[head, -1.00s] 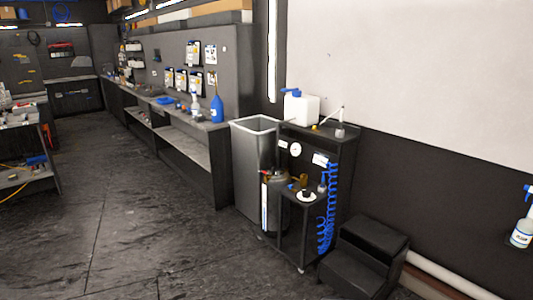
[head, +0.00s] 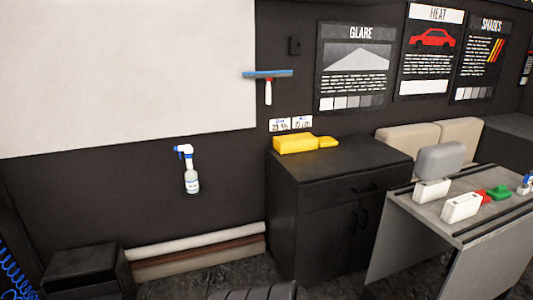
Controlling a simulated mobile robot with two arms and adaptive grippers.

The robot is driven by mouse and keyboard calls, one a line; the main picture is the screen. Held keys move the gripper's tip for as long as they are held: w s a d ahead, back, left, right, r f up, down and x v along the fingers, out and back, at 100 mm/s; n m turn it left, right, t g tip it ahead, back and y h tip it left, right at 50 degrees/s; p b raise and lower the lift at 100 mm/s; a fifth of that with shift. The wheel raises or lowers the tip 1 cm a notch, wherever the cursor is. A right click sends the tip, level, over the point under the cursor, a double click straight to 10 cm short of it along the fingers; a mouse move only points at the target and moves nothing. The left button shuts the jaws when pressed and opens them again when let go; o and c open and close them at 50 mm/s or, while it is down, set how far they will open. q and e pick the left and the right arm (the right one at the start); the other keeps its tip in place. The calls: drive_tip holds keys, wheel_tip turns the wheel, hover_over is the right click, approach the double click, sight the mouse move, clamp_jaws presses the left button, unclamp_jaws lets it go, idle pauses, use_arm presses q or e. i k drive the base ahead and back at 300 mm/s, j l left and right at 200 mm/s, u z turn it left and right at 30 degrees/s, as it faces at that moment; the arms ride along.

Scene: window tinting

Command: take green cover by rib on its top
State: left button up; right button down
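A small green object (head: 499,193), which looks like the green cover, lies on the grey table (head: 426,205) at the right of the head view. A red piece (head: 482,196) touches or nearly touches its left side. The rib on its top is too small to make out. Neither of my grippers shows in the head view.
A white open box (head: 461,207) and a grey rounded block on a white base (head: 437,167) share the table. A black cabinet (head: 336,175) with yellow items (head: 300,143) stands left of it. A black step (head: 87,272) is at the lower left.

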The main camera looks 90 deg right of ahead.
sight(501, 192)
drive_tip(key=z, duration=4.75)
drive_tip(key=i+l+z, duration=0.25)
drive_tip(key=i, duration=0.25)
drive_tip(key=i+j+z, duration=0.1)
drive_tip(key=i+z, duration=0.15)
drive_tip(key=i, duration=2.35)
drive_tip(key=i+u, duration=0.1)
drive_tip(key=i, duration=0.5)
drive_tip(key=i+l+u, duration=0.1)
drive_tip(key=i, duration=0.5)
drive_tip(key=i+l+u, duration=0.1)
drive_tip(key=i, duration=0.5)
drive_tip(key=l, duration=0.1)
